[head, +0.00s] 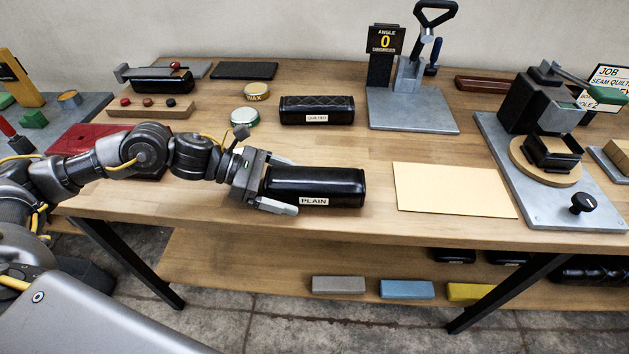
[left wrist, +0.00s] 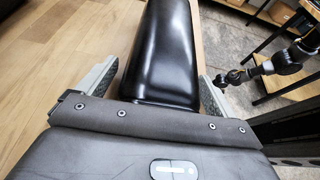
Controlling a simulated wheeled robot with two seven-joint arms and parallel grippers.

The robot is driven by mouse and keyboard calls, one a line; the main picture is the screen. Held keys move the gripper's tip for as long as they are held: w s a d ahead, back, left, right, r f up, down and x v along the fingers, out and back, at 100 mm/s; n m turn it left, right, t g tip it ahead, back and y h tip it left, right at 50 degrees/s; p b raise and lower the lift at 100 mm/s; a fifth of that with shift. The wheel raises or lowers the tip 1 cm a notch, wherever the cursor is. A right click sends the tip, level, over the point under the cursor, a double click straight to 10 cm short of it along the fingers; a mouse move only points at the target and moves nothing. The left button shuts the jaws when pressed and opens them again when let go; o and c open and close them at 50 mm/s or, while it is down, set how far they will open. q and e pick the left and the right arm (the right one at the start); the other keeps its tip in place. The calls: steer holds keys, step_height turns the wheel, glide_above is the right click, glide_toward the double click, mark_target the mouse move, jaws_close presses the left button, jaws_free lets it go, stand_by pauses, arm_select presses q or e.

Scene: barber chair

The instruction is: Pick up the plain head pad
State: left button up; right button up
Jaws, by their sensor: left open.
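The plain head pad (head: 330,184) is a glossy black padded block with a white label reading PLAIN. It lies on the wooden table near its front edge. My left gripper (head: 287,186) is open at the pad's left end, with one finger on the far side and one on the near side. In the left wrist view the pad (left wrist: 165,60) runs away from me between the two fingers (left wrist: 158,88). A small gap shows at the left finger; contact at the right finger is hard to judge.
A quilted head pad (head: 317,109) lies behind the plain one. A pale sheet (head: 452,189) lies to the right, before a grey fixture (head: 545,190). Two round tins (head: 245,117) and a red mat (head: 75,140) are to the left. The wooden table's (head: 230,213) front edge is close.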

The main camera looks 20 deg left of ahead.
arm_select(q)
steer(key=shift+w+d+f, duration=0.15)
steer(key=shift+d, duration=0.1)
steer(key=shift+c, duration=0.3)
steer(key=c, duration=1.2)
steer(key=shift+o, duration=0.2)
